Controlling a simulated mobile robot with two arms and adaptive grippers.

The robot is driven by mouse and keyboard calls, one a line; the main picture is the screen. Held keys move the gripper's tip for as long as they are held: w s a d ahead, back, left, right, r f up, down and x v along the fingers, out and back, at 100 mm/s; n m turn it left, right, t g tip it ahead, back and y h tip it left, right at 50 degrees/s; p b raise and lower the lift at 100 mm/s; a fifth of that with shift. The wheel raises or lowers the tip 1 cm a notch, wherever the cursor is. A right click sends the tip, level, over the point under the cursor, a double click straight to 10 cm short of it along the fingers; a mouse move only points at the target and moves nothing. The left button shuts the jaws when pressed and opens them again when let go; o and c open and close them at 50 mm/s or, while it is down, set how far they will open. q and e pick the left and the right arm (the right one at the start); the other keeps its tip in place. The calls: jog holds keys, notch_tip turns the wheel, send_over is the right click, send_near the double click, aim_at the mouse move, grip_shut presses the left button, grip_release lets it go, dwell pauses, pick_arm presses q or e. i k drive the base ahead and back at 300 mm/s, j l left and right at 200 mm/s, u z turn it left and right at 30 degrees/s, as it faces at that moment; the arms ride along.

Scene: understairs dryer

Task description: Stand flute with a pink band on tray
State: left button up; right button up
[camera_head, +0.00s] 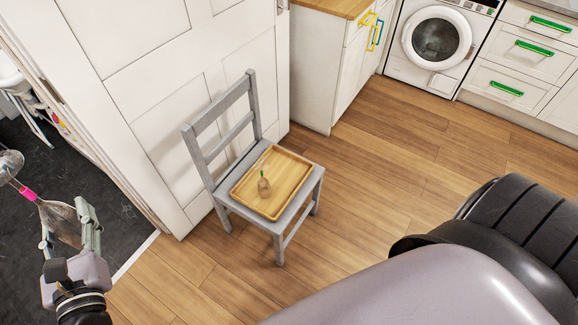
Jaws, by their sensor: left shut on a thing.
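The flute with a pink band (28,193) is at the far left. Its clear glass bowl (62,224) lies between the fingers of my left gripper (70,222), which is shut on it. The flute is tilted, with its stem and foot pointing up and to the left, and it is held well left of the chair. The wooden tray (285,161) lies on the seat of a grey chair. My right gripper is not in view.
A small brown bottle with a green top (264,187) stands on the tray's left part. The grey chair (247,114) has its back beside a white panelled door (120,40). Wooden floor (400,150) is clear right of the chair. A washer or dryer (437,40) stands at the back.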

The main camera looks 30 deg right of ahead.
aim_at(287, 166)
jog(key=l+u, duration=0.2)
jog(key=l, duration=0.6)
jog(key=l+u, duration=0.2)
jog(key=l, duration=0.55)
jog(key=k+l+u, duration=0.2)
jog(key=l, duration=0.55)
jog(key=i+l+u, duration=0.15)
jog(key=l+u, duration=0.15)
jog(key=l, duration=1)
jog(key=l+u, duration=0.3)
jog(key=l, duration=1)
jog(key=i+l+u, duration=0.1)
jog(key=l, duration=0.25)
jog(key=i+l+u, duration=0.1)
jog(key=l, duration=0.3)
jog(key=i+l+u, duration=0.1)
jog(key=l, duration=0.25)
jog(key=i+l+u, duration=0.1)
jog(key=l, duration=0.3)
jog(key=i, duration=0.05)
